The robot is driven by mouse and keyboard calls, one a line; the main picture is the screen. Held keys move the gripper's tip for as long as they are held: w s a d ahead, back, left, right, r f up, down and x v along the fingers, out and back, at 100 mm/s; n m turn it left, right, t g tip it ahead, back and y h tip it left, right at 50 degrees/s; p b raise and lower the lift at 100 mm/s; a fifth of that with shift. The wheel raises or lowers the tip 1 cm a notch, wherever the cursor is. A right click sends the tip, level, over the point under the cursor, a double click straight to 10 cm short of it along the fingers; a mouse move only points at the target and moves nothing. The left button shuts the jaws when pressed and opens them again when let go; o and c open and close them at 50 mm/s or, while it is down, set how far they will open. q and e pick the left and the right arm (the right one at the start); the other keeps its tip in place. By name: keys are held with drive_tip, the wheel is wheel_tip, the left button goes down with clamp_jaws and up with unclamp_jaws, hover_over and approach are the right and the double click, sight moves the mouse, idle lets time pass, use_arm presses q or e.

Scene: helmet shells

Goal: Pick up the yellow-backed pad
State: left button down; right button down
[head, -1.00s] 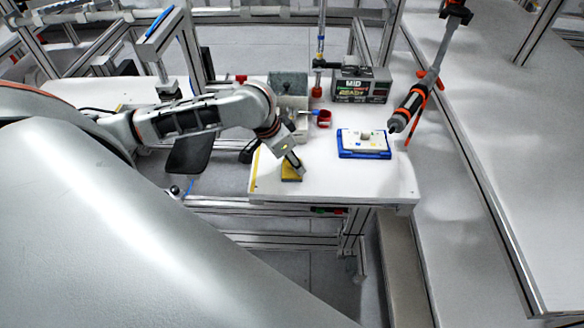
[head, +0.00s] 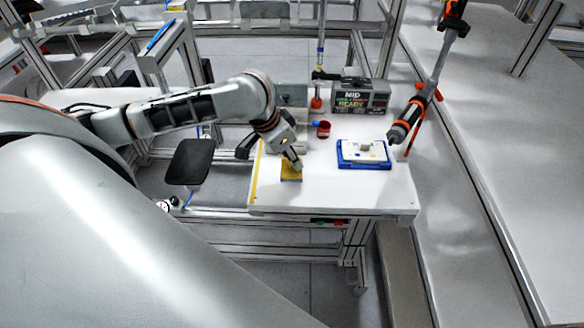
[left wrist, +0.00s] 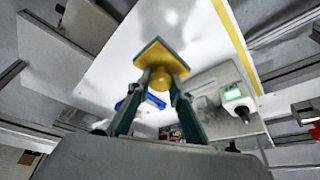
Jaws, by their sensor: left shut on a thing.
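The yellow-backed pad (head: 290,174) is a small square at the left front part of the white worktable (head: 330,195). My left gripper (head: 296,164) comes down onto it from above. In the left wrist view the pad (left wrist: 160,60) shows its yellow face with a round yellow knob and a darker bluish rim. The left gripper's fingers (left wrist: 160,86) are shut on the knob. I cannot tell for sure how far the pad is above the table. My right gripper is not in view.
A blue tray (head: 364,163) with a white plate lies to the right. A red cup (head: 323,130) and a grey display box (head: 361,97) stand behind. An orange-black screwdriver (head: 407,120) hangs at the table's right. The table's front middle is clear.

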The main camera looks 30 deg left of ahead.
use_arm(q)
wheel_tip(320, 180, up, 15)
drive_tip(key=c, duration=2.8)
unclamp_jaws()
